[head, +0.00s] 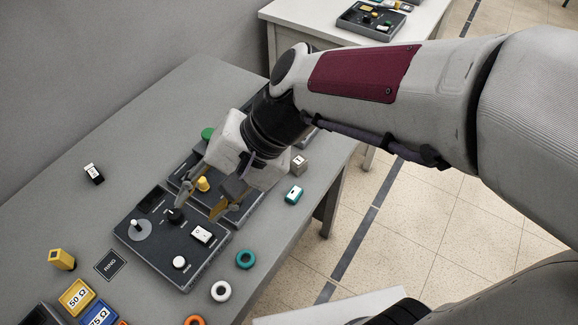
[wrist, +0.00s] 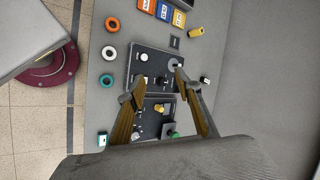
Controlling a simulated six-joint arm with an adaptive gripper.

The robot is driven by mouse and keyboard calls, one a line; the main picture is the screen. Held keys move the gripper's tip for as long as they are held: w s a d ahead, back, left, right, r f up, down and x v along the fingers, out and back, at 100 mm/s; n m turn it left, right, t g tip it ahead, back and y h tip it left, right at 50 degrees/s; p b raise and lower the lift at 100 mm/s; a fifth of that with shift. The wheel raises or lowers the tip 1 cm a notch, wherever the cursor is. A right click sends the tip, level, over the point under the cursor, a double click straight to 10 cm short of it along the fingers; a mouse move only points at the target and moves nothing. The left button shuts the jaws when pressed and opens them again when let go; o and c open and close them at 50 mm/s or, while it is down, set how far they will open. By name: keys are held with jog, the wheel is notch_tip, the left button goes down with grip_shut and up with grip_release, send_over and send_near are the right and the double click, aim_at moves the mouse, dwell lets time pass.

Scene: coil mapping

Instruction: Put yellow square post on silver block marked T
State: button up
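A silver block (head: 299,164) with a dark mark, too small to read surely, sits near the table's right edge, beside my wrist. I cannot make it out in the wrist view. My gripper (head: 199,207) is open, fingers wide apart and pointing down above the dark control panels. Nothing is between its fingertips; it is well away from the post and left of the block.
A dark panel (head: 150,259) with knobs and a white switch lies below the fingers. Another panel behind it bears a yellow knob (head: 203,184). A teal block (head: 294,194), a teal ring (head: 246,259), a white ring (head: 221,291) and a black-and-white block (head: 94,173) lie around. The back left table is clear.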

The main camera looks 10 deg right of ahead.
aim_at(63, 261)
jog(key=s+d+r+n+t+h, duration=0.1)
jog(key=s+d+t+h, duration=0.1)
jog(key=d, duration=0.9)
jog(key=s+d+r+n+t+h, duration=0.1)
jog(key=d+h, duration=0.4)
jog(key=d, duration=0.7)
jog(key=shift+s+d+r+n+t, duration=0.2)
jog(key=shift+s+n+t, duration=0.6)
jog(key=shift+s+t, duration=0.25)
jog(key=shift+o, duration=0.7)
jog(key=shift+a, duration=0.15)
